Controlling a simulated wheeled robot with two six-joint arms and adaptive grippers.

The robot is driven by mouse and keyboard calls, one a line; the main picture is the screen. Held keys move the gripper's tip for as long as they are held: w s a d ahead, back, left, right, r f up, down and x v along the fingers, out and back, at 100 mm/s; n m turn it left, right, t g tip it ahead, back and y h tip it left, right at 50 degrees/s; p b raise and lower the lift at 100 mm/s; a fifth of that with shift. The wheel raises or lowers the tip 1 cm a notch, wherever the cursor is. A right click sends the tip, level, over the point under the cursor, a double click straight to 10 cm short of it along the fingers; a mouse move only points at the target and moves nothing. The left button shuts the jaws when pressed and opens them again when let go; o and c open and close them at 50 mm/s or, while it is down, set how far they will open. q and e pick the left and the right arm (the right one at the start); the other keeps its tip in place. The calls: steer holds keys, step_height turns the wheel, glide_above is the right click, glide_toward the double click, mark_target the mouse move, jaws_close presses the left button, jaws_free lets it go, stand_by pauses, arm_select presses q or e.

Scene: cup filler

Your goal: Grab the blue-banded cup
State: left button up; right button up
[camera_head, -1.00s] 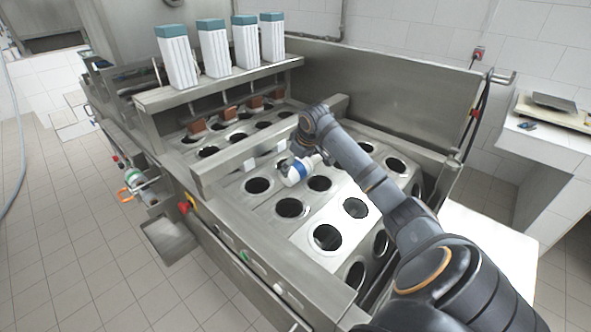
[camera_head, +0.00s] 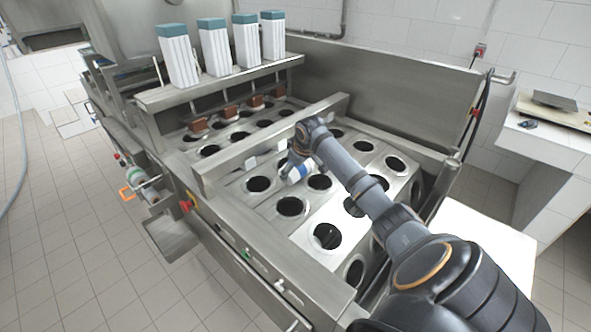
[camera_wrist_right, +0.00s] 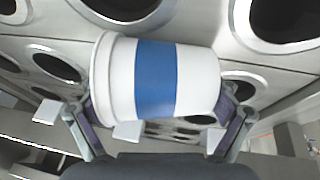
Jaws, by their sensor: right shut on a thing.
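The blue-banded cup (camera_wrist_right: 157,78) is white with a wide blue band around its middle. It fills the centre of the right wrist view, lying sideways across it between my right gripper's (camera_wrist_right: 160,118) two fingers. The fingers are shut on it, one at each end in that view. In the head view the cup (camera_head: 296,172) is small beside the right gripper (camera_head: 293,160), over the perforated metal plates. The arm hides part of the gripper and the plates. My left gripper does not show.
The filler machine's steel plates (camera_head: 262,208) have several round holes. A raised steel bar (camera_head: 268,140) crosses behind the cup. Several white containers with teal tops (camera_head: 215,47) stand on a shelf. A counter (camera_head: 545,140) stands at the right.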

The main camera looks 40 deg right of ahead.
steer(key=shift+r, duration=0.1)
steer(key=shift+r, duration=0.25)
steer(key=r, duration=0.1)
steer(key=r+b, duration=0.1)
steer(key=r, duration=0.1)
steer(key=shift+w+d, duration=0.2)
steer(key=shift+d, duration=0.1)
steer(key=w+d+r, duration=0.2)
steer(key=d+r, duration=0.2)
steer(key=d, duration=0.2)
steer(key=w+d+r+b, duration=0.1)
steer(key=w+d+r, duration=0.1)
steer(key=d+r, duration=0.3)
steer(key=shift+w+d, duration=0.25)
steer(key=shift+d, duration=0.5)
